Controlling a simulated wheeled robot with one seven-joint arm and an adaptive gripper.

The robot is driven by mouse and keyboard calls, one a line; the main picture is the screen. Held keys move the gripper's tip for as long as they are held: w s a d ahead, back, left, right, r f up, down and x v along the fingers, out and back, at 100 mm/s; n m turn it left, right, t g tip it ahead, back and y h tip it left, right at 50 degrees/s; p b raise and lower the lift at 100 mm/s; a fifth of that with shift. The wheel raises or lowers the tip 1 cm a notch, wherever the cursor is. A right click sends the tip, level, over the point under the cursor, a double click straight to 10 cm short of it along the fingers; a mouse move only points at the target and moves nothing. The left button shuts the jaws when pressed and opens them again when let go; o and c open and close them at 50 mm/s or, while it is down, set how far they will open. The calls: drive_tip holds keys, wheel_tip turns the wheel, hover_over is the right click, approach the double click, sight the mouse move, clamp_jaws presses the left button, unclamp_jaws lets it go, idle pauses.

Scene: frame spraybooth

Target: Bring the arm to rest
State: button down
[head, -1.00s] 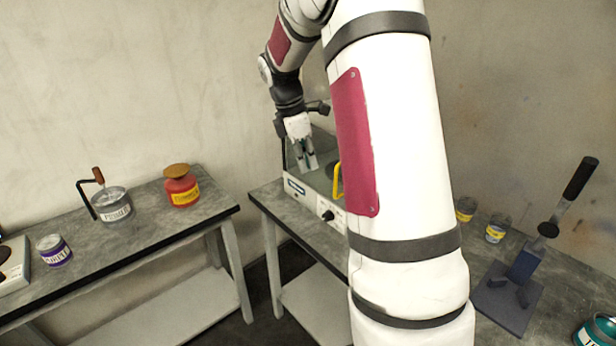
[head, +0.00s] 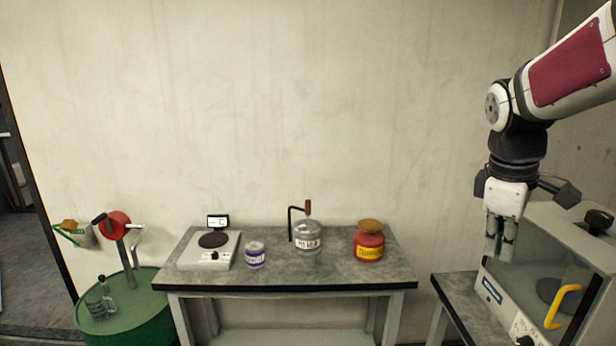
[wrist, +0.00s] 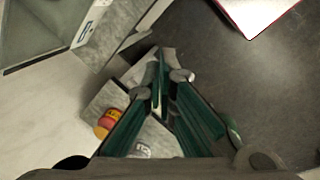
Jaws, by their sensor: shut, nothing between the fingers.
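My gripper (head: 501,250) is at the right of the head view, pointing down beside the left front of a grey machine with a window and a yellow handle (head: 562,306). Its fingers are shut with nothing between them. In the wrist view the closed fingertips (wrist: 163,58) meet in the middle, with floor and bench edges beyond them. My arm comes in from the upper right and bends down at the wrist. I cannot tell the exact gap between the fingers and the machine.
The left bench (head: 290,278) holds a scale (head: 210,250), a purple-labelled can (head: 255,255), a grey pot with a crank (head: 308,238) and a red can (head: 369,242). A green drum (head: 128,315) with a red-wheeled tool stands further left. A gap separates the two benches.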

drive_tip(key=s+a+m+t+y, duration=0.2)
drive_tip(key=s+a+m+t, duration=0.2)
drive_tip(key=s+a+m, duration=0.4)
drive_tip(key=s+a, duration=0.6)
drive_tip(key=s, duration=0.2)
drive_tip(key=shift+a+r, duration=0.4)
drive_tip(key=shift+m, duration=0.3)
